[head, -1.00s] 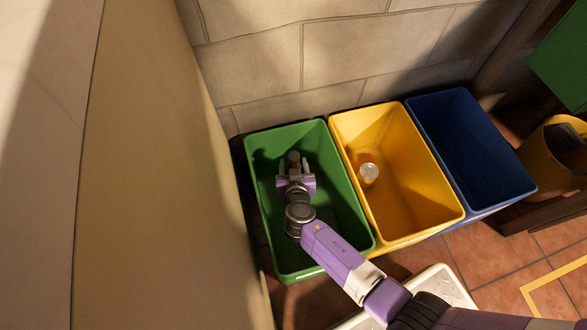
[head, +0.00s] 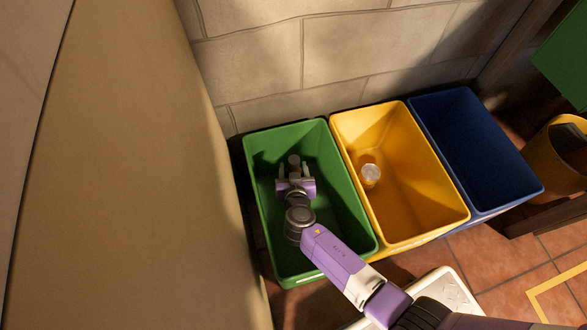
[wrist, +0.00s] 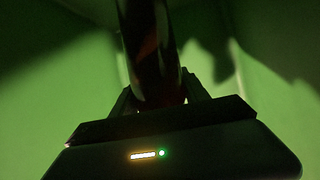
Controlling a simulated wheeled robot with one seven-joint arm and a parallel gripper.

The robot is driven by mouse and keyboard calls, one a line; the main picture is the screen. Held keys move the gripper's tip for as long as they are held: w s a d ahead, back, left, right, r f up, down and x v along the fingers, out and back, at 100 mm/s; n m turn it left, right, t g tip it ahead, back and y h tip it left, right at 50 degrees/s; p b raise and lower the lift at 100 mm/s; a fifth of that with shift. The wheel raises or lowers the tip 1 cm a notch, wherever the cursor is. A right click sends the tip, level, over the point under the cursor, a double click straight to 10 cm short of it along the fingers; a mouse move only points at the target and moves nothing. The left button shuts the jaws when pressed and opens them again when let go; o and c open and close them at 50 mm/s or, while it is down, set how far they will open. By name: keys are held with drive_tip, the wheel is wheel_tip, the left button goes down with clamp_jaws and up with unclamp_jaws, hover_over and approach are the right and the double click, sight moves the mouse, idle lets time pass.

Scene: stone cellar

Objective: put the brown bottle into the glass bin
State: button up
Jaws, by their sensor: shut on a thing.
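My gripper (head: 294,172) is over the green bin (head: 348,215), with its fingers pointing down inside the bin's outline in the head view. It is shut on the brown bottle (head: 294,160), of which only a small dark reddish-brown part shows between the fingers. In the wrist view the bottle (wrist: 147,50) is dark and glossy and stands between the fingers, with green bin walls around it. I cannot tell how far the bottle is above the bin floor. No label that reads glass is legible on the green bin.
A yellow bin (head: 405,205) stands against the green one and holds a pale can or jar (head: 370,174). A blue bin (head: 470,150) stands to its right and looks empty. A stone wall (head: 350,50) rises behind. A tan surface (head: 130,160) is close on the left.

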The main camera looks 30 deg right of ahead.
drive_tip(key=o, duration=1.6)
drive_tip(key=shift+s+f, duration=0.1)
drive_tip(key=shift+f, duration=0.05)
drive_tip(key=shift+w+r+p+v, duration=0.15)
drive_tip(key=shift+p+v, duration=0.9)
drive_tip(key=shift+v, duration=1.05)
drive_tip(key=shift+r+p+v, duration=0.2)
drive_tip(key=shift+p+v, duration=0.9)
drive_tip(key=shift+v, duration=1)
drive_tip(key=shift+w+r+p+v, duration=0.15)
drive_tip(key=shift+p+v, duration=0.9)
drive_tip(key=shift+v, duration=1.05)
drive_tip(key=shift+d, duration=0.1)
